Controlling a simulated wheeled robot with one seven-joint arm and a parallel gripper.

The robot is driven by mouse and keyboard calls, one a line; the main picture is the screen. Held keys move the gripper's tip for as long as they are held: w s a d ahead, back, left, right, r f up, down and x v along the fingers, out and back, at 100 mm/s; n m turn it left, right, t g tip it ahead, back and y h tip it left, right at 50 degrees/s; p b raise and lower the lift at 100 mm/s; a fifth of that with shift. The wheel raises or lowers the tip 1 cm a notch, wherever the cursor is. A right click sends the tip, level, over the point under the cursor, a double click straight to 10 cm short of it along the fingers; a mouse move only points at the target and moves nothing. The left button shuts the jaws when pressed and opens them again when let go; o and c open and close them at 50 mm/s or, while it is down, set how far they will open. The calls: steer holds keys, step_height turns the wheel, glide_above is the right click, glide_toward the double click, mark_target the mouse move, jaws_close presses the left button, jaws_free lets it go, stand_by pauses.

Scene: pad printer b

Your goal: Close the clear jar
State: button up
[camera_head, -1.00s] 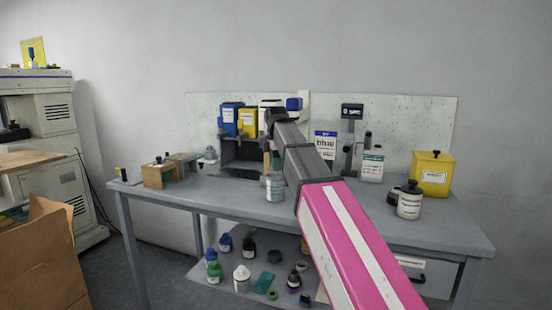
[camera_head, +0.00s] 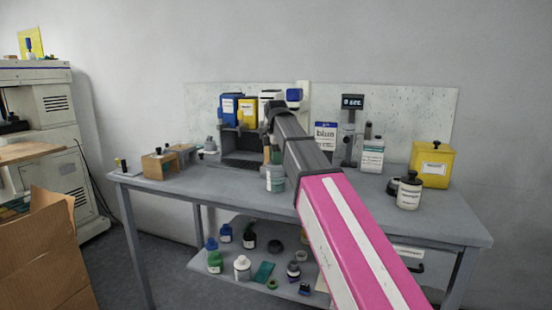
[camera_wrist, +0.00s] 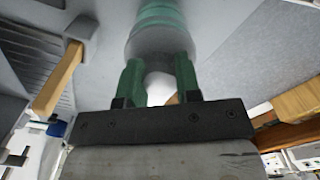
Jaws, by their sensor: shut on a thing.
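The clear jar (camera_head: 276,180) with a teal band stands on the grey workbench (camera_head: 330,205), near its front edge and left of my pink arm. In the wrist view the jar (camera_wrist: 160,20) shows teal bands just beyond the fingertips. My gripper (camera_head: 276,152) points down above the jar in the head view, mostly hidden by its own wrist. In the wrist view my gripper (camera_wrist: 158,72) has its green fingers closed on a pale round lid (camera_wrist: 159,82) at the jar's top. I cannot tell whether the lid is seated on the jar.
A dark machine (camera_head: 243,148) with blue and yellow cartridges stands behind the jar. Right are a white bottle (camera_head: 371,156), a dark-capped bottle (camera_head: 409,191) and a yellow canister (camera_head: 432,165). The lower shelf (camera_head: 225,262) holds several small bottles.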

steer(key=shift+f, duration=0.25)
stand_by(0.5)
stand_by(0.4)
steer(key=o, duration=1.4)
steer(key=shift+r, duration=0.1)
steer(key=shift+r, duration=3.4)
jaws_close()
